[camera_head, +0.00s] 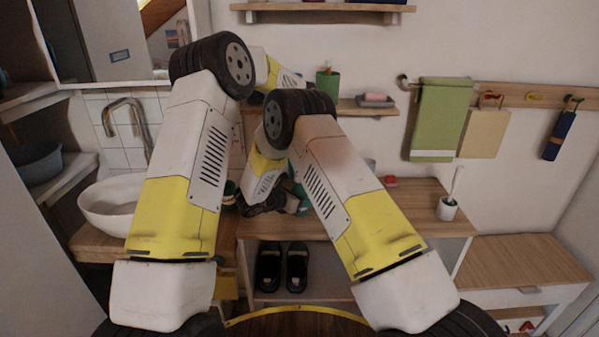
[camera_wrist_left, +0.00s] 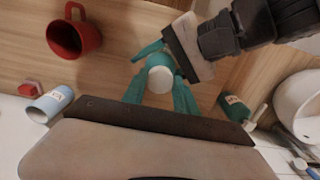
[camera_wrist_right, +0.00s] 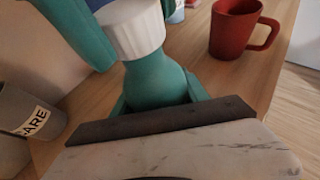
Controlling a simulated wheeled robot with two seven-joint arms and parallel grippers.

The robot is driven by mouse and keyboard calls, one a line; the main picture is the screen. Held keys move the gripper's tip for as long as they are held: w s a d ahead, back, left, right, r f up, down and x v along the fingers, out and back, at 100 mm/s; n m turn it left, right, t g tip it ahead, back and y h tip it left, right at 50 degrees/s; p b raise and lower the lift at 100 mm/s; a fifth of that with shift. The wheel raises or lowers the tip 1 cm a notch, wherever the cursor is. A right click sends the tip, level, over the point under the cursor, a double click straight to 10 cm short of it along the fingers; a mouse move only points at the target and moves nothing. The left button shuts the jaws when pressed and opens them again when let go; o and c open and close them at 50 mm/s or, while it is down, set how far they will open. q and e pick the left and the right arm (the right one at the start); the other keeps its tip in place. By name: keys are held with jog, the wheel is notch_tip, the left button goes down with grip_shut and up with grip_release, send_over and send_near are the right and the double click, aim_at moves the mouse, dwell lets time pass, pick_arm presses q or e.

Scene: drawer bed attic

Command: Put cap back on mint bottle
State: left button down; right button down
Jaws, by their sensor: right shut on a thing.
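The mint bottle (camera_wrist_right: 155,82) is teal and stands roughly upright in the right wrist view. The teal fingers of my right gripper (camera_wrist_right: 158,102) are shut around its body. The white ribbed cap (camera_wrist_right: 133,28) sits at the bottle's neck; whether it is fully seated cannot be told. In the left wrist view the cap (camera_wrist_left: 160,80) lies between the teal fingers of my left gripper (camera_wrist_left: 161,92), which flank it closely. Whether they press on it is unclear. In the head view my forearms hide most of the bottle and both grippers.
A red mug (camera_wrist_right: 232,30) stands on the wooden counter (camera_head: 415,205). A light-blue cup (camera_wrist_left: 50,104), a green bottle (camera_wrist_left: 234,107) and a grey "CARE" container (camera_wrist_right: 25,120) are nearby. A white basin (camera_head: 108,205) is at left. The counter's right part holds a toothbrush cup (camera_head: 447,209).

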dwell(0.4)
pick_arm(q)
jog(key=c, duration=0.9)
grip_release()
notch_tip(320, 180, up, 12)
pick_arm(e)
jog(key=shift+c, duration=2.4)
grip_release()
